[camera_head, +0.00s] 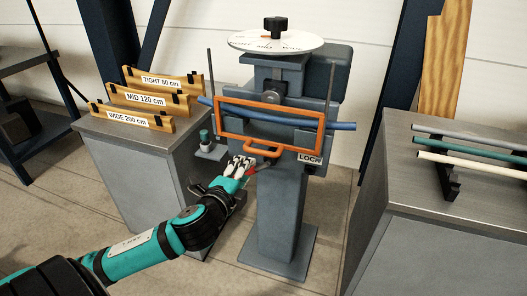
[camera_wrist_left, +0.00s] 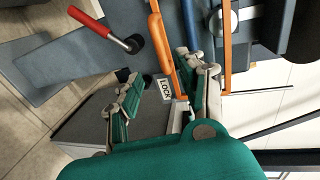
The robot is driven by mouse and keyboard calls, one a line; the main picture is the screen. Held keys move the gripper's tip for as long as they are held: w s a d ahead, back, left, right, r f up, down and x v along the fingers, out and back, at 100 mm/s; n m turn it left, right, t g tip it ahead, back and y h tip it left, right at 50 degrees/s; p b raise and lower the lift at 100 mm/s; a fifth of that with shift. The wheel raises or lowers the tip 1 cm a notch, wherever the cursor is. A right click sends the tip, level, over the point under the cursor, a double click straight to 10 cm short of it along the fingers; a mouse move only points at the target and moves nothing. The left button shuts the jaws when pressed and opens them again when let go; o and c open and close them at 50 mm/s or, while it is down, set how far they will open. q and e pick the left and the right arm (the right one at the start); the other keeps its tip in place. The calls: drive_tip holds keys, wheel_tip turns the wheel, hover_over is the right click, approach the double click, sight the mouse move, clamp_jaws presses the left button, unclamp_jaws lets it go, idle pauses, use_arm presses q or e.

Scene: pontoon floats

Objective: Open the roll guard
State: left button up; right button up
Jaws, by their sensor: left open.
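The roll guard (camera_head: 270,103) is an orange rectangular frame with an orange handle (camera_head: 262,152) on its lower edge. It hangs across the front of the grey bending machine, with a blue tube (camera_head: 345,126) running behind it. My left gripper (camera_head: 243,165) is open and empty, just below and left of the handle. A LOCK label (camera_head: 309,158) is at the guard's lower right. My right gripper is out of view.
A red-handled lever (camera_wrist_left: 98,25) is close to my left gripper. The right bench (camera_head: 400,158) holds several tubes. A white dial (camera_head: 276,41) tops the machine.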

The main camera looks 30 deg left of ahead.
sight(260, 154)
use_arm(q)
drive_tip(key=x, duration=0.6)
drive_tip(key=p+x, duration=0.1)
drive_tip(key=x, duration=0.5)
drive_tip(key=shift+w+d+f, duration=0.15)
drive_tip(key=shift+w, duration=0.25)
clamp_jaws()
drive_tip(key=shift+w+f, duration=0.1)
drive_tip(key=shift+f, duration=0.1)
